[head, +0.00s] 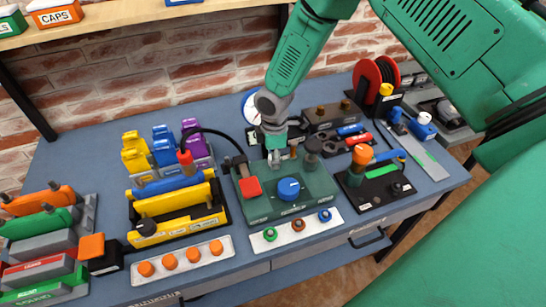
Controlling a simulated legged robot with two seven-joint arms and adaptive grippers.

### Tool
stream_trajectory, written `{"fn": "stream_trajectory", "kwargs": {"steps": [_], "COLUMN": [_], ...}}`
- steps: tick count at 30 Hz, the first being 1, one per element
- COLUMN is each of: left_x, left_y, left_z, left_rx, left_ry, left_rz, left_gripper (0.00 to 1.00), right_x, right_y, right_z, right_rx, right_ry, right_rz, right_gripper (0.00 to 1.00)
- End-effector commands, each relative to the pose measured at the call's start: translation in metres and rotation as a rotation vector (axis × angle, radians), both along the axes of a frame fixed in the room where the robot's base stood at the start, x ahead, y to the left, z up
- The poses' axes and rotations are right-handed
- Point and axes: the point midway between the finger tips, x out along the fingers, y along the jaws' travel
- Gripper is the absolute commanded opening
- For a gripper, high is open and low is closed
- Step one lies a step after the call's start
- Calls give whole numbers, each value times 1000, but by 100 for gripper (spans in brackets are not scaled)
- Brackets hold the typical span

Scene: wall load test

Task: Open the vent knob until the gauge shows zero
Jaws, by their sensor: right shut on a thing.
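My right gripper (275,148) reaches down from the top over the back edge of a dark green base (262,208). It is shut on a small grey part there, mostly hidden by the fingers. On the base, in front of the gripper, a round blue knob (289,188) with a white mark stands clear of it. I cannot tell whether this or the gripped part is the vent knob. A round white gauge (249,107) with a blue rim sits behind, partly covered by my gripper; its reading cannot be made out. My left gripper is not in view.
A red block (250,186) and a dark knob (312,146) flank the gripper on the base. Yellow and blue bars (176,202) lie left. A black stand with an orange-topped part (361,157) stands right. A plate with coloured fittings (298,229) lies in front.

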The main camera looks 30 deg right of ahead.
Motion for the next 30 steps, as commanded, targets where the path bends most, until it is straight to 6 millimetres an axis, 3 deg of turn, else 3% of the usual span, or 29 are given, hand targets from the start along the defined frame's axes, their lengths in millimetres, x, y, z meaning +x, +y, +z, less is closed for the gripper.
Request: {"fn": "stream_trajectory", "kwargs": {"steps": [6, 7, 8, 9, 20, 23, 30], "left_x": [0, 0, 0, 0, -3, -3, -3], "left_y": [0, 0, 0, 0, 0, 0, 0], "left_z": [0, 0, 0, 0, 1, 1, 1], "left_rx": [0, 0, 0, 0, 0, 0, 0], "left_ry": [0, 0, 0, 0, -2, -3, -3], "left_rz": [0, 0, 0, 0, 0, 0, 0], "left_gripper": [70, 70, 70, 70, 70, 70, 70], "right_x": [3, 3, 3, 3, 1, 2, 1], "right_y": [-2, -2, -2, -1, 0, 0, 0], "right_z": [2, 2, 2, 2, 6, 18, 68], "right_rx": [-2, -2, -2, -2, -1, 0, 1], "right_ry": [-6, -7, -7, -6, -4, -5, -6], "right_rz": [-2, -2, -2, -2, -2, -2, -2], "right_gripper": [2, 38, 49, 51, 51, 51, 51]}}
